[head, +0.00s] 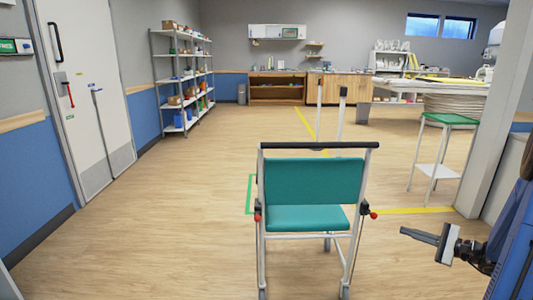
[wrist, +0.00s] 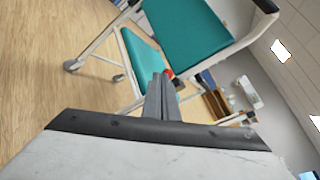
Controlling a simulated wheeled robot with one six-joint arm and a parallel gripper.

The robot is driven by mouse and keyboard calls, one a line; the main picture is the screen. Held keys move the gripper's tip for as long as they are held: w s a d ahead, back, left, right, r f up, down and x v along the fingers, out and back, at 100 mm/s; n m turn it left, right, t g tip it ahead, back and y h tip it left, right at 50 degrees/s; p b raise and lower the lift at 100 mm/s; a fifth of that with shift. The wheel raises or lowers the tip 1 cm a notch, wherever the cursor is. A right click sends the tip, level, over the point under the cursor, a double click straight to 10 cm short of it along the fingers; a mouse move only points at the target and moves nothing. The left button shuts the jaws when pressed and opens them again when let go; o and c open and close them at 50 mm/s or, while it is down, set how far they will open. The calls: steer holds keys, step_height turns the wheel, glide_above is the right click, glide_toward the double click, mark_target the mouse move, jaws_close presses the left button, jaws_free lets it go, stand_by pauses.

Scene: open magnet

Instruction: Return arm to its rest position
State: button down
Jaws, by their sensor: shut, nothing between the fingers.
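My gripper (head: 403,232) is at the lower right in the head view, with its fingers pointing left and together. Nothing shows between them. In the wrist view the shut fingers (wrist: 161,98) stick up from the dark-edged gripper body, seen against the teal chair. My arm reaches in from the right edge of the head view. The gripper is to the right of the chair (head: 315,181), and a gap shows between them in the head view.
The wheeled chair with a black push bar (head: 318,145) stands close in front of me. A pillar (head: 497,120) and a green-topped stool (head: 449,119) are on the right. A white door (head: 85,90) and shelves (head: 183,80) are on the left. Floor left of the chair is clear.

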steer(key=s+a+r+n+g+h, duration=0.1)
steer(key=s+a+r+n+g, duration=0.15)
steer(key=s+a, duration=0.4)
steer(key=s+a+r+n+g, duration=0.2)
steer(key=s+a+n+g, duration=0.15)
steer(key=a, duration=0.65)
steer(key=s+a+r+n+g+h, duration=0.1)
steer(key=s+a+r+n+g, duration=0.2)
steer(key=a, duration=0.5)
steer(key=s+a+r+n+t+h, duration=0.1)
steer(key=s+r+n+h, duration=0.2)
steer(key=s+n+h, duration=0.6)
steer(key=s, duration=1)
